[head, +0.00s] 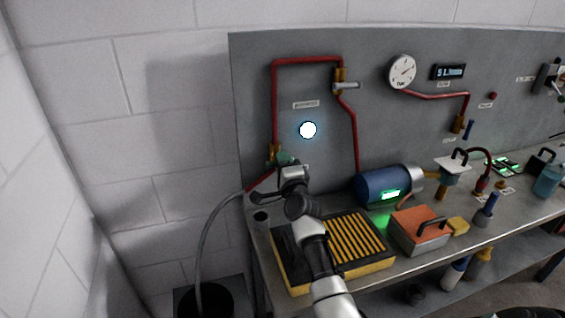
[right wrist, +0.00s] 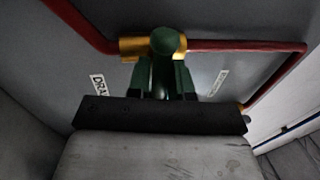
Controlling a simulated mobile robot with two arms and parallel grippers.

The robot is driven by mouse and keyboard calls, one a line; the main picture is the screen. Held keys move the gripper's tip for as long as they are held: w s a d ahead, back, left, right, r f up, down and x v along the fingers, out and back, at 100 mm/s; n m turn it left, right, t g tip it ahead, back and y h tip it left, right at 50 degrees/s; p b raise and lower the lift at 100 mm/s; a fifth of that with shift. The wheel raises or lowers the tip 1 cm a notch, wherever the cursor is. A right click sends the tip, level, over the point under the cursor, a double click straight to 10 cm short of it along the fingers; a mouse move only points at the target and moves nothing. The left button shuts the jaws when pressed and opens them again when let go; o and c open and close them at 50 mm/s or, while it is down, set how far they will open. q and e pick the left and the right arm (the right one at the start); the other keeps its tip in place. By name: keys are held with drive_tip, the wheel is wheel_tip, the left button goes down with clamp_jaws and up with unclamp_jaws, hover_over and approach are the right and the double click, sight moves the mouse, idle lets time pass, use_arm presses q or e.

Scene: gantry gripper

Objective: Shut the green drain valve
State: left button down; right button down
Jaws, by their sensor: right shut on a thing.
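The green drain valve (head: 284,157) sits on a brass fitting in the red pipe at the lower left of the grey panel. In the right wrist view its green handle (right wrist: 166,44) stands in front of the brass body (right wrist: 133,47), beside a label that reads "DRA". My right gripper (head: 287,168) is at the valve in the head view. In the right wrist view its two fingers (right wrist: 165,80) are shut on the green handle, one on each side. The fingers hide part of the handle. My left gripper is not in view.
A black and yellow slotted tray (head: 283,259) lies on the bench below my right arm. A blue pump (head: 378,187) and an orange-topped box (head: 418,226) stand to its right. A grey hose (head: 204,245) runs down left into a black bucket (head: 216,300).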

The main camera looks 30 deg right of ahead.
drive_tip(key=shift+f, duration=0.1)
drive_tip(key=c, duration=1.1)
unclamp_jaws()
drive_tip(key=shift+d, duration=0.15)
drive_tip(key=shift+s, duration=0.15)
drive_tip(key=b+v, duration=0.1)
drive_tip(key=v, duration=0.9)
drive_tip(key=shift+s+f, duration=0.1)
drive_tip(key=shift+s, duration=0.25)
